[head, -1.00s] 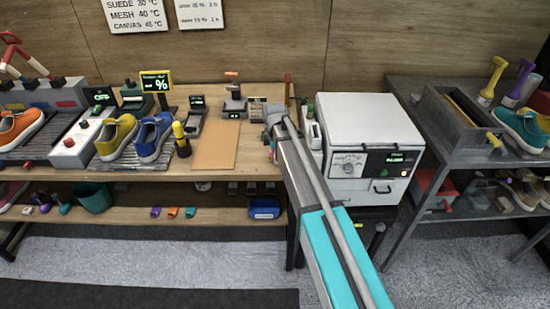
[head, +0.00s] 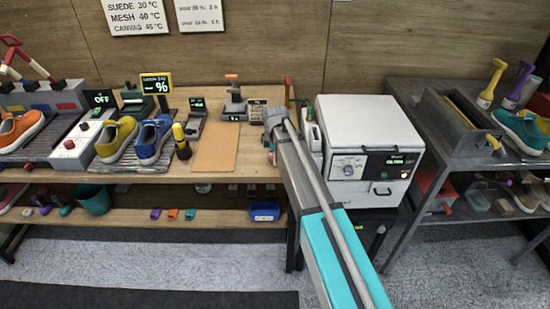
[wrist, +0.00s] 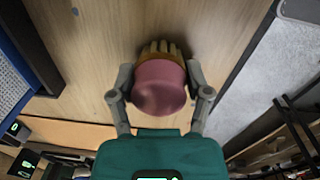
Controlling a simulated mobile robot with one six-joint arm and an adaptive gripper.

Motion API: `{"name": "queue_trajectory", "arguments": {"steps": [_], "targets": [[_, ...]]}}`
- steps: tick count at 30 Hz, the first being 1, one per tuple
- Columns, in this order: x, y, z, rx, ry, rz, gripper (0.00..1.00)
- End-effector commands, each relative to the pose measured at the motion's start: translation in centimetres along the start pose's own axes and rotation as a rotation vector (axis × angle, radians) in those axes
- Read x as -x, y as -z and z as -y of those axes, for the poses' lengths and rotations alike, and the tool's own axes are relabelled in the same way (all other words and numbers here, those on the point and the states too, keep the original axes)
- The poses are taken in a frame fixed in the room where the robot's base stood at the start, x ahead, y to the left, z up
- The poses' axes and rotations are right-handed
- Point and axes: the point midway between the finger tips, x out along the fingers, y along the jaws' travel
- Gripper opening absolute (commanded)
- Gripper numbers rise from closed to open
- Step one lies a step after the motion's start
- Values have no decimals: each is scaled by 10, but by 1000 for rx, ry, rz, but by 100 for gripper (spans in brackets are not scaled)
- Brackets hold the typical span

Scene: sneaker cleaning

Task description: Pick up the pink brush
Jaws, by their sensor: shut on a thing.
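The pink brush (wrist: 158,88) shows in the wrist view with its rounded pink end toward the camera and tan bristles on the far side. My gripper (wrist: 160,95) is shut on it, one finger on each side. Behind it is a pale wooden surface; I cannot tell whether the bristles touch it. In the head view my gripper (head: 272,148) is at the right end of the wooden bench, largely hidden by my arm, and the brush cannot be clearly made out there.
A white cabinet (head: 369,140) stands close to the right of my arm. A tan board (head: 216,147), a yellow-topped bottle (head: 181,140), and blue (head: 153,139) and yellow (head: 116,138) sneakers are to the left. A blue bin (head: 265,211) sits on the lower shelf.

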Motion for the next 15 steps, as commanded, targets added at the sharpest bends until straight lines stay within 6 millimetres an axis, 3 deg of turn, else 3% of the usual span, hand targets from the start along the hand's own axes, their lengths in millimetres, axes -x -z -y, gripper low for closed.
{"name": "queue_trajectory", "arguments": {"steps": [15], "targets": [[8, 0, 0, 0, 0, 0, 6]]}}
